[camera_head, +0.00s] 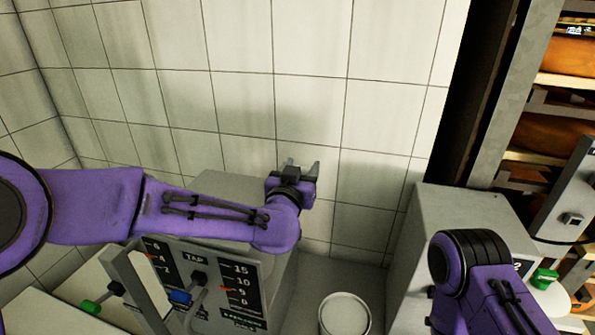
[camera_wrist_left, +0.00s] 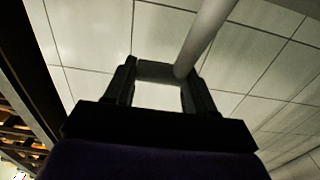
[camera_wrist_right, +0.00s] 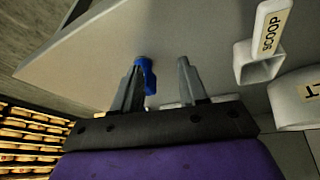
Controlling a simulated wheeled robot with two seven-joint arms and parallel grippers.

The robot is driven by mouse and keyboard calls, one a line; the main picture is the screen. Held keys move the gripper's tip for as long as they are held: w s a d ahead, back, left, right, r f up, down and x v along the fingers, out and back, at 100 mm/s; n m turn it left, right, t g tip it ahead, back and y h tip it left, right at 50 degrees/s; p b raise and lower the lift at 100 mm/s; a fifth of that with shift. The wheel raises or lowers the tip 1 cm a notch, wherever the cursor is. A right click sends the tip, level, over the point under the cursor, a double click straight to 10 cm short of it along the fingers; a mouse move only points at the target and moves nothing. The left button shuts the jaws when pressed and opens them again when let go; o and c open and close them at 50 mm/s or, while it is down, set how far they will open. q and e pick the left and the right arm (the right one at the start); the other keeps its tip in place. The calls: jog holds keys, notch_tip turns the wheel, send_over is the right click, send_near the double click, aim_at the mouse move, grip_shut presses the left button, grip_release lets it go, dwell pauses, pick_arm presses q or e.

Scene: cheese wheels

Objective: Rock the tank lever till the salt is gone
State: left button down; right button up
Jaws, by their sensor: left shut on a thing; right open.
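The grey tank panel (camera_head: 215,290) with a TAP label, two black scales and red pointers stands below my left forearm in the head view. A blue-knobbed lever (camera_head: 180,297) is on its front. My left gripper (camera_head: 302,170) is above the panel, near the tiled wall. In the left wrist view, its fingers (camera_wrist_left: 160,90) are shut on a grey crossbar (camera_wrist_left: 158,70) beside a grey rod, apparently a lever. My right gripper (camera_wrist_right: 160,85) is open, with a blue knob (camera_wrist_right: 148,75) at its left fingertip; whether they touch is unclear. I cannot make out any salt.
A green-knobbed handle (camera_head: 90,307) is at the lower left. A round white container (camera_head: 345,313) stands at the bottom middle. A grey box (camera_head: 455,215) and cheese shelves (camera_head: 555,90) are on the right. A white SCOOP holder (camera_wrist_right: 262,50) shows in the right wrist view.

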pick_arm(q)
jog(key=shift+w, duration=0.1)
dwell(0.4)
jog(key=c, duration=0.7)
grip_release()
jog(key=shift+c, duration=0.2)
jog(key=shift+o, duration=1.1)
jog(key=shift+w+d+f, duration=0.2)
jog(key=shift+w, duration=0.05)
pick_arm(e)
jog(key=shift+w+d+f, duration=0.1)
pick_arm(q)
jog(key=shift+w+d+f, duration=0.2)
jog(key=shift+w+f, duration=0.1)
jog(key=shift+w, duration=0.25)
pick_arm(e)
jog(key=shift+w+d+f, duration=0.15)
jog(key=shift+w, duration=0.2)
jog(key=f+b, duration=0.3)
jog(key=shift+s+f+b, duration=0.2)
jog(key=shift+b, duration=0.1)
pick_arm(q)
jog(key=v, duration=1)
jog(key=shift+s, duration=0.3)
jog(key=shift+a, duration=0.1)
